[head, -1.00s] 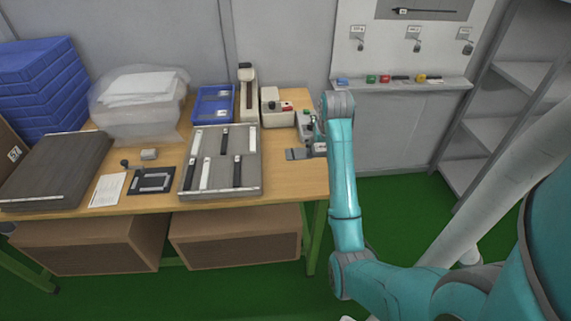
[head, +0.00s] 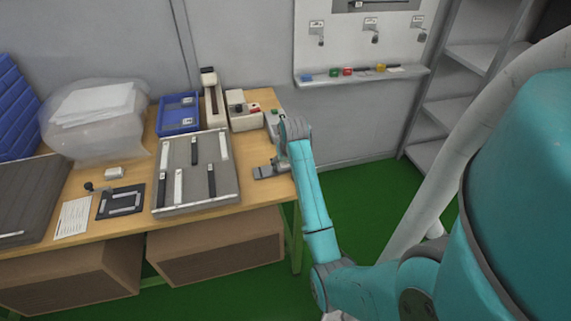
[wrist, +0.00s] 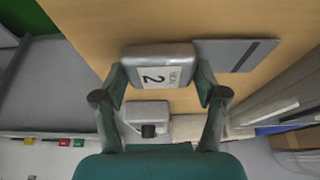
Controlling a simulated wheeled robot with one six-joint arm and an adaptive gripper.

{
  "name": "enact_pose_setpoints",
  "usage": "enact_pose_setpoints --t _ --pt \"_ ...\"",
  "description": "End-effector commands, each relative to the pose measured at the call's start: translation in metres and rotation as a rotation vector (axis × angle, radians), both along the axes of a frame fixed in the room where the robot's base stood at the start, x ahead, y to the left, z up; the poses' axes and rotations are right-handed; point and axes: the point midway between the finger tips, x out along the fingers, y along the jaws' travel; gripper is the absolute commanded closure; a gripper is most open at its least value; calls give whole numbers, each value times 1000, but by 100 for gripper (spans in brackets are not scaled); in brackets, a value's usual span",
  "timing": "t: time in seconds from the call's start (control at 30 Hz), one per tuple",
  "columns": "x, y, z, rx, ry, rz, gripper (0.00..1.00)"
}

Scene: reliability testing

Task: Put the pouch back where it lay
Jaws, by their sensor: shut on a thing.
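The pouch (wrist: 157,67) is pale grey with rounded edges and a white label marked 2. In the wrist view my gripper (wrist: 162,88) is shut on it, one finger at each side. A flat grey plate (wrist: 235,54) with a dark strip lies on the wooden table just right of the pouch there. In the head view this plate (head: 265,172) lies near the table's right edge, beside my gripper (head: 283,163). The pouch is mostly hidden by my gripper in the head view. I cannot tell whether the pouch touches the table.
The table (head: 255,197) holds a grey tray (head: 193,208) of black and white strips, a blue bin (head: 180,128) and a white device (head: 243,122) near my gripper. A black frame (head: 120,212) and a paper sheet (head: 74,217) lie left. Bare wood surrounds the plate.

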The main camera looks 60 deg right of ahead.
Motion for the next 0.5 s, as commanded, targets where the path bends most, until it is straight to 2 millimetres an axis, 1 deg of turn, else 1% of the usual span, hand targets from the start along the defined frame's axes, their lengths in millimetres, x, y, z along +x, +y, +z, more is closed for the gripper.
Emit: enact_pose_setpoints --t 0.07,0.27,0.4,0.43,0.47,0.5 --pt "0 0 -5 -1 -1 0 65" --pt "0 0 -4 -1 -1 0 65" --pt "0 0 -8 -1 -1 0 65" --pt "0 0 -7 -1 -1 0 21" --pt "0 0 -7 -1 -1 0 13" --pt "0 0 -7 -1 -1 0 3"
